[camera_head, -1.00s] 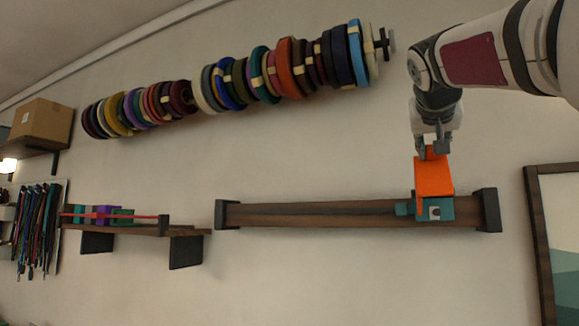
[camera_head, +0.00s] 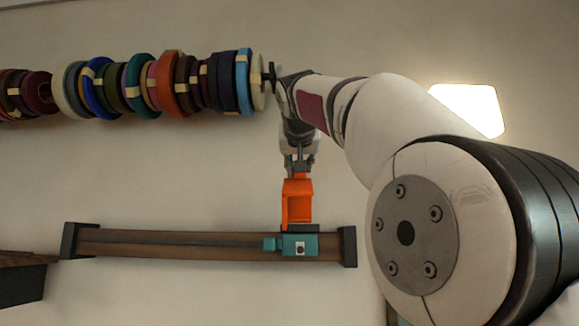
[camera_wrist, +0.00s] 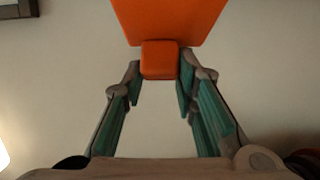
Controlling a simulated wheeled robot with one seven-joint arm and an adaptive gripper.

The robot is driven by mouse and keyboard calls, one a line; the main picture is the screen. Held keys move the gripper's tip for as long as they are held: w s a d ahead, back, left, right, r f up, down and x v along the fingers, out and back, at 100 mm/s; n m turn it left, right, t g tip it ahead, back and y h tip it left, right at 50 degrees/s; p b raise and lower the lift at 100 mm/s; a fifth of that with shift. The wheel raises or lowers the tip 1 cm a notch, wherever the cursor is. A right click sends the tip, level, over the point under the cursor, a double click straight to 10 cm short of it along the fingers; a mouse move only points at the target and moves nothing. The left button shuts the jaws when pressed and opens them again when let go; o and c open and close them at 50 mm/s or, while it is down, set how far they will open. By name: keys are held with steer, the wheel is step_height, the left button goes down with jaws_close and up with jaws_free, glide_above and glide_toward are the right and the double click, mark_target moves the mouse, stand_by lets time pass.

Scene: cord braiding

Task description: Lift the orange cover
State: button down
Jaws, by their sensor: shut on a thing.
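The orange cover (camera_head: 297,202) hangs below my gripper (camera_head: 299,168) in the head view. My gripper is shut on a small block-like part at the cover's top. In the wrist view the cover (camera_wrist: 172,15) shows at the top, with its grip part between the fingertips of my gripper (camera_wrist: 160,68). The cover stands above the teal block (camera_head: 299,245) on the wooden rail. Its lower edge is close to the block's dark top; I cannot tell whether they touch. The teal block's front, with a pale square and dark knob, is uncovered.
The wooden rail (camera_head: 170,244) with dark end brackets runs along the wall. A rod of many coloured rolls (camera_head: 140,85) is at upper left, its end near my arm. A shelf edge (camera_head: 22,265) is at lower left. The wall between rolls and rail is clear.

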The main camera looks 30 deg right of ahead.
steer(key=shift+d+r, duration=0.1)
steer(key=shift+r, duration=0.1)
steer(key=c, duration=1.3)
jaws_free()
steer(key=shift+w+d+f, duration=0.1)
steer(key=shift+w, duration=0.1)
steer(key=v, duration=1.2)
steer(key=shift+f, duration=0.1)
